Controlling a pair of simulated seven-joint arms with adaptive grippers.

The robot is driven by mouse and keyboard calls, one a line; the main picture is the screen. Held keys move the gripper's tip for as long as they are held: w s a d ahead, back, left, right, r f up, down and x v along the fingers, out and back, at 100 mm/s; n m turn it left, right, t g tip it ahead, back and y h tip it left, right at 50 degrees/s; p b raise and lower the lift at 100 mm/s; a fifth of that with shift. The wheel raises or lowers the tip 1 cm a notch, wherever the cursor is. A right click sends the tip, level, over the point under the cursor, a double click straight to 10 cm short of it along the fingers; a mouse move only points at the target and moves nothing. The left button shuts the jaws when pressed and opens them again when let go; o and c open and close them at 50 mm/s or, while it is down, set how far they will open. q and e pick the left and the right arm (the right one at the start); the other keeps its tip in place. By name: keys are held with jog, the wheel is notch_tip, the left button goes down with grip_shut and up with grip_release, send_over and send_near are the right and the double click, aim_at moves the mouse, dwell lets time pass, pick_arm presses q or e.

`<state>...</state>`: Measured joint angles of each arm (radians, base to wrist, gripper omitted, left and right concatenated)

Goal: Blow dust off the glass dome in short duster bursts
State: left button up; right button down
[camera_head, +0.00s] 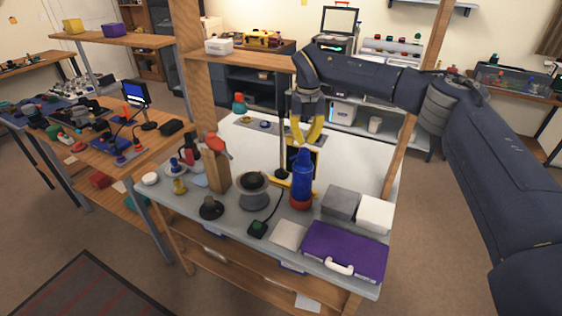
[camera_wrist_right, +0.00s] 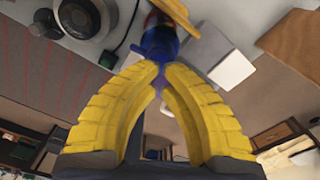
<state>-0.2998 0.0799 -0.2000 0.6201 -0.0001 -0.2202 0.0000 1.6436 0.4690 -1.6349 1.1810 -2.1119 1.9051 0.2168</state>
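A blue duster (camera_head: 302,178) with a red base stands upright at the middle of the grey workbench (camera_head: 330,268). My right gripper (camera_head: 308,143) points down at its top. In the right wrist view the yellow fingertips (camera_wrist_right: 161,68) are close together on the narrow upper end of the blue duster (camera_wrist_right: 160,42). A squat grey round piece with a dark top (camera_head: 253,188) stands left of the duster and looks like the part with the glass dome. Its dark round face shows in the right wrist view (camera_wrist_right: 80,16). Dust is too small to tell. My left gripper is out of view.
A purple case (camera_head: 345,250), a white box (camera_head: 374,214) and a grey box (camera_head: 341,203) lie right of the duster. A wooden block with tools (camera_head: 215,168) and a black round stand (camera_head: 211,208) are left. A dark cable runs to a small green-topped box (camera_head: 257,228).

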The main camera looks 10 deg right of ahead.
jog(key=shift+r, duration=0.1)
dwell(0.5)
jog(key=shift+r, duration=2.4)
